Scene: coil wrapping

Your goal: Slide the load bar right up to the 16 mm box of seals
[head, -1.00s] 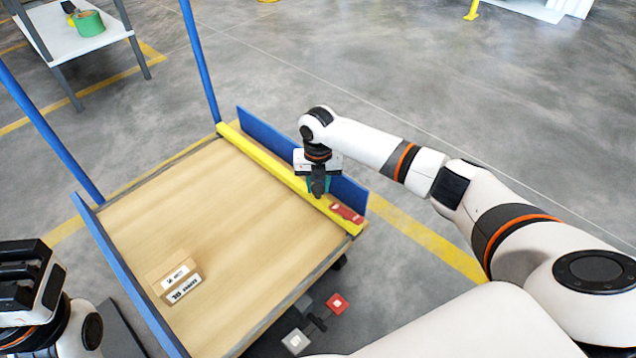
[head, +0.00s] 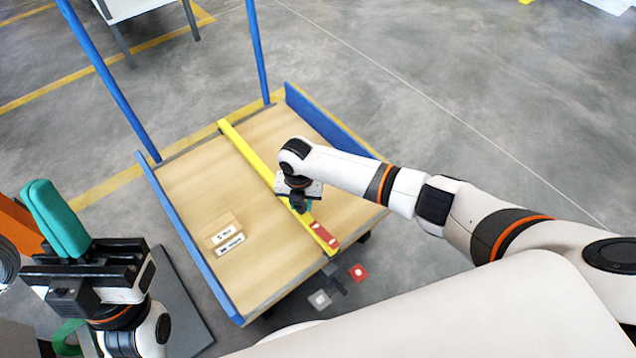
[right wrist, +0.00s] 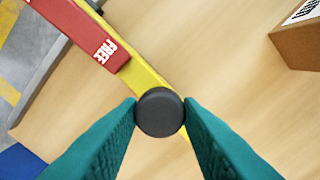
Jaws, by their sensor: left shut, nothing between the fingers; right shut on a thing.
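The yellow load bar (head: 252,155) lies across the wooden deck (head: 190,190) of a cart, near its middle. My right gripper (head: 301,206) is over the bar, shut on its round black knob (right wrist: 160,112), which shows between the teal fingers in the right wrist view. A red tab (right wrist: 88,32) marked FREE lies along the bar near that knob. A small brown cardboard box (head: 225,236) with white labels sits left of the bar, with bare deck between them; its print is too small to read. My left gripper (head: 52,215) is shut and empty, left of the cart.
Blue side boards edge the deck at left (head: 190,235) and right (head: 330,122). Blue posts (head: 110,85) rise at the far corners. Red and grey pedals (head: 357,272) stick out at the near edge. Deck right of the bar is clear.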

